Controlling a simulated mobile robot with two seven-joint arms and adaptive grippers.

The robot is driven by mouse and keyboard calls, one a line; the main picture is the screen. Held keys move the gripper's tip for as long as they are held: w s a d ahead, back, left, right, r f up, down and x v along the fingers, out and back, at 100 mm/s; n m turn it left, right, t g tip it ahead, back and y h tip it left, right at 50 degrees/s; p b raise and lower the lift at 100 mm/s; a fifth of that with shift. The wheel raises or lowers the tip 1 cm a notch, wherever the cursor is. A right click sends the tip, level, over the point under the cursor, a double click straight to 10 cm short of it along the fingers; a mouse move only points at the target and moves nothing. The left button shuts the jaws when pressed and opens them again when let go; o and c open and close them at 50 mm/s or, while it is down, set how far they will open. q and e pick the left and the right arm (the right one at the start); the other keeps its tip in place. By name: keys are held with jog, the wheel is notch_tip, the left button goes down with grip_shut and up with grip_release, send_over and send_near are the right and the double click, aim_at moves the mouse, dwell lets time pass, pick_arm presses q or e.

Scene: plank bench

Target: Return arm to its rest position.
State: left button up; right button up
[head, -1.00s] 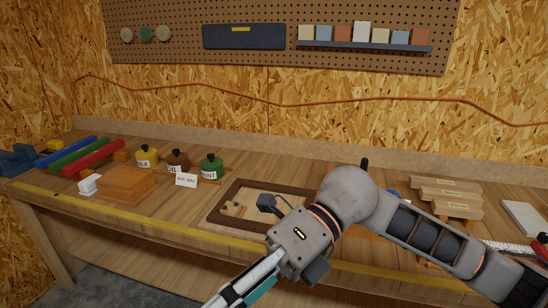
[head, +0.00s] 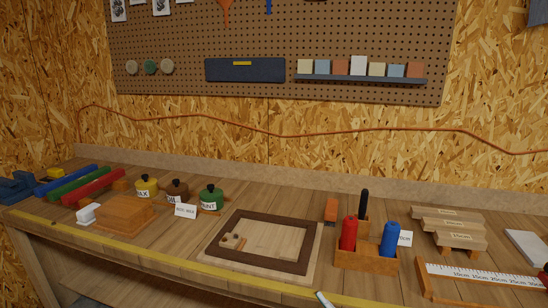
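Neither of my grippers shows clearly in the head view, and no arm link crosses the bench. A small pale piece with a teal edge (head: 325,299) pokes in at the bottom edge of the picture. It is cut off, and I cannot tell whether it belongs to my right gripper or is a separate thing.
A dark-framed wooden tray (head: 263,240) lies mid-bench. Right of it, a wooden holder (head: 366,260) carries a red bottle (head: 348,232) and a blue bottle (head: 390,239). A ruler rack (head: 480,280) stands far right. Labelled pots (head: 211,198) and colored bars (head: 93,185) are left.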

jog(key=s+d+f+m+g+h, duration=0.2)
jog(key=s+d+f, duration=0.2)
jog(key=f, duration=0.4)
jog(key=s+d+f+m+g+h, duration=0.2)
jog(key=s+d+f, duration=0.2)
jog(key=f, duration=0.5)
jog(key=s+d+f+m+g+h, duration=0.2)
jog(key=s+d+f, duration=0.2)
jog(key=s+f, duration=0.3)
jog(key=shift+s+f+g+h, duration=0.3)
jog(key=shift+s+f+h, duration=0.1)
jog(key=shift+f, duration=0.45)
